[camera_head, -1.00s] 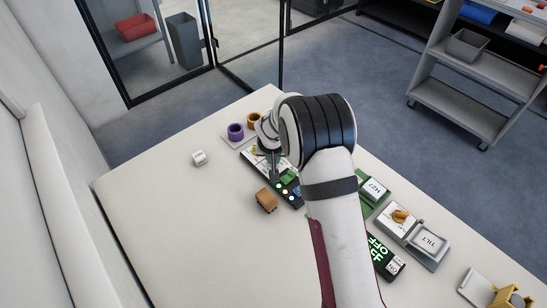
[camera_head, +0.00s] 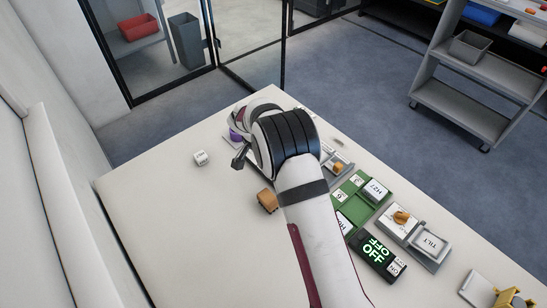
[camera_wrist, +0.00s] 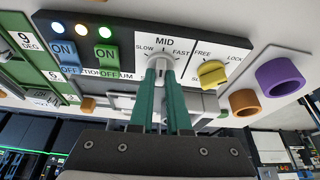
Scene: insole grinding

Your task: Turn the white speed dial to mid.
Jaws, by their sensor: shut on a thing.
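The white speed dial (camera_wrist: 160,61) sits on a white plate in the wrist view. The plate reads SLOW on the left, MID at the top and FAST on the right. The teal fingers of my gripper (camera_wrist: 161,73) reach to the dial and are shut on it. They cover part of it, so I cannot tell exactly where its pointer stands. In the head view my arm hides the dial and the fingertips.
A yellow FREE/LOCK knob (camera_wrist: 213,73) is close right of the dial. Purple (camera_wrist: 278,77) and orange (camera_wrist: 243,102) rings lie beyond. Blue (camera_wrist: 66,55) and green (camera_wrist: 107,55) ON switches are left. A white cube (camera_head: 200,158) and brown block (camera_head: 267,201) lie on the table.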

